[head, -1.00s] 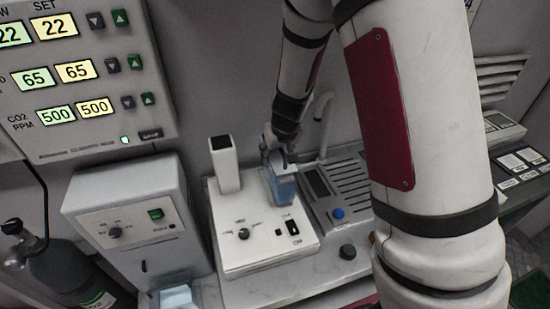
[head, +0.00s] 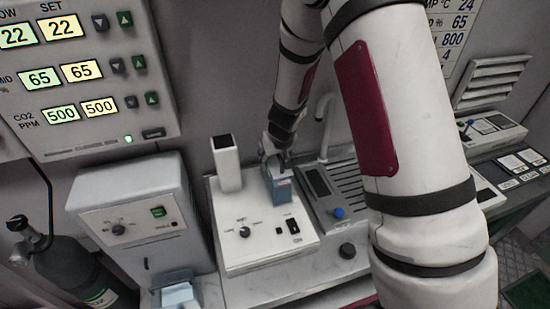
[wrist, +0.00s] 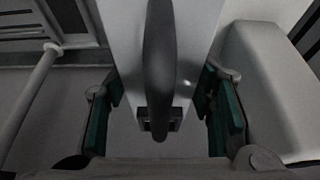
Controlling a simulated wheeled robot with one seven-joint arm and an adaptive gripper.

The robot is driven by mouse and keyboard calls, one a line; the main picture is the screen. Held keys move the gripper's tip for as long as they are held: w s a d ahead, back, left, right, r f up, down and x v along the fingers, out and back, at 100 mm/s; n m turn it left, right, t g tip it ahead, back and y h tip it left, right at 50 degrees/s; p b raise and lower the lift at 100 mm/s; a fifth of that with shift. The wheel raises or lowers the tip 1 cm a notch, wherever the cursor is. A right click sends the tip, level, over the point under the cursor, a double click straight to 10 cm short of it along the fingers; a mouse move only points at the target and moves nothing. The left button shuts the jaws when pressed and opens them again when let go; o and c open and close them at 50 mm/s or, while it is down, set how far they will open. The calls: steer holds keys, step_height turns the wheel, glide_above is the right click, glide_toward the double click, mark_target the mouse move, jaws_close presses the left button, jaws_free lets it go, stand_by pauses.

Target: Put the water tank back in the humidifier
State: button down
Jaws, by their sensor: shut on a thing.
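The humidifier (head: 265,255) is a white box with a knob on its sloped front and a square white chimney (head: 228,165) at its rear left. The water tank (head: 281,191) is a blue box upright at the right rear of the humidifier's top. My gripper (head: 275,161) comes down from above and is shut on the tank. In the wrist view the green-padded fingers (wrist: 165,112) lie on both sides of the tank's pale top, with a dark handle (wrist: 159,60) between them. Whether the tank's base is fully down in its seat is hidden.
My arm covers the right side. A wall panel (head: 90,75) shows readouts.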

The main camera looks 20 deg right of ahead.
steer(key=c, duration=0.7)
jaws_free()
steer(key=shift+f, duration=0.1)
steer(key=shift+c, duration=0.2)
steer(key=p+v, duration=0.1)
steer(key=v, duration=1.2)
steer(key=shift+w+a, duration=0.1)
steer(key=s+a+r+y, duration=0.2)
steer(key=s+r, duration=1)
steer(key=r, duration=0.2)
steer(key=s+d+r+h, duration=0.1)
steer(key=s+r, duration=0.2)
steer(key=s, duration=0.4)
steer(key=s+d+r+t+h, duration=0.1)
steer(key=s+r, duration=0.1)
steer(key=s, duration=0.6)
steer(key=shift+s+r, duration=0.25)
steer(key=shift+r, duration=0.1)
steer(key=shift+d, duration=0.1)
